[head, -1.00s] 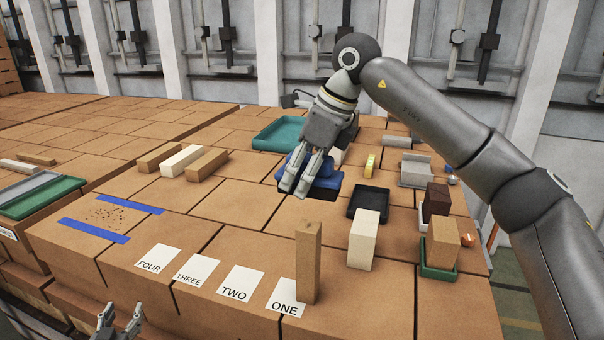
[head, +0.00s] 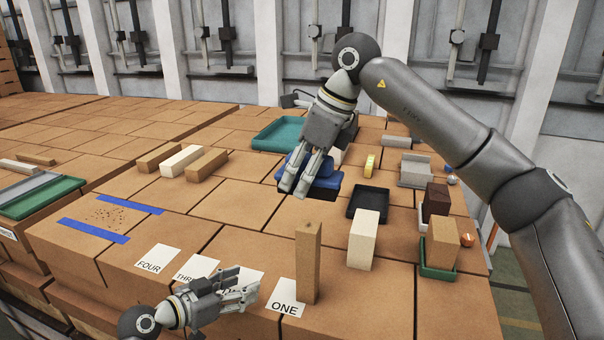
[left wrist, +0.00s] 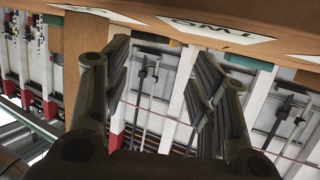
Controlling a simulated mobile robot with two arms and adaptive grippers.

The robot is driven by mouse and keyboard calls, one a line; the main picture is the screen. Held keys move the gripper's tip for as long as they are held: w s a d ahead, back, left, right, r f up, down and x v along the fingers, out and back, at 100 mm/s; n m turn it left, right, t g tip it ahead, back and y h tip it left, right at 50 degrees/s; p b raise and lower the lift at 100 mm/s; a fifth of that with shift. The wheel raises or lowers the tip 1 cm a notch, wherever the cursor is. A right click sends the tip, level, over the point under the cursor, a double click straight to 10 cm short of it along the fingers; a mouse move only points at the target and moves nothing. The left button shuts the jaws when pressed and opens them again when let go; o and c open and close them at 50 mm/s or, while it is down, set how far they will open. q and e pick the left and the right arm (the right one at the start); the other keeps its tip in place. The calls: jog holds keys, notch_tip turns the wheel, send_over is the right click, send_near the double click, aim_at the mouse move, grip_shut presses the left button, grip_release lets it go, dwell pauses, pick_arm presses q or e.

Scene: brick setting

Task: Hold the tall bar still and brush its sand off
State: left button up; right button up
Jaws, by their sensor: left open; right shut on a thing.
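The tall bar (head: 308,262) is tan-brown and stands upright beside the card marked ONE (head: 284,298). A small dark spot shows on its top; I cannot make out sand on its sides. My left gripper (head: 252,292) is open and empty, over the cards, left of the bar and apart from it. The left wrist view shows its two fingers spread (left wrist: 160,58). My right gripper (head: 294,188) points down at the back, shut on a blue thing (head: 326,168) at a dark blue tray (head: 330,187). Fingers hide much of it; I cannot tell its full shape.
A cream block (head: 363,240) stands right of the bar, with a black tray (head: 368,203) behind it. A brown block (head: 441,240) stands in a green tray (head: 437,272). Dark specks (head: 105,215) lie between blue tape strips.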

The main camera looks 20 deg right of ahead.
aim_at(297, 290)
pick_arm(q)
jog(key=s+d+m+g, duration=0.1)
jog(key=s, duration=0.1)
jog(key=s+d+r+m+g+h, duration=0.1)
jog(key=s+d, duration=0.1)
jog(key=s+d+g, duration=0.1)
jog(key=s+d, duration=0.1)
jog(key=shift+r+m+h, duration=0.2)
jog(key=shift+m+h, duration=0.1)
jog(key=shift+m, duration=0.1)
jog(key=shift+d, duration=0.25)
jog(key=shift+x, duration=4.8)
jog(key=shift+s, duration=0.1)
jog(key=c, duration=0.6)
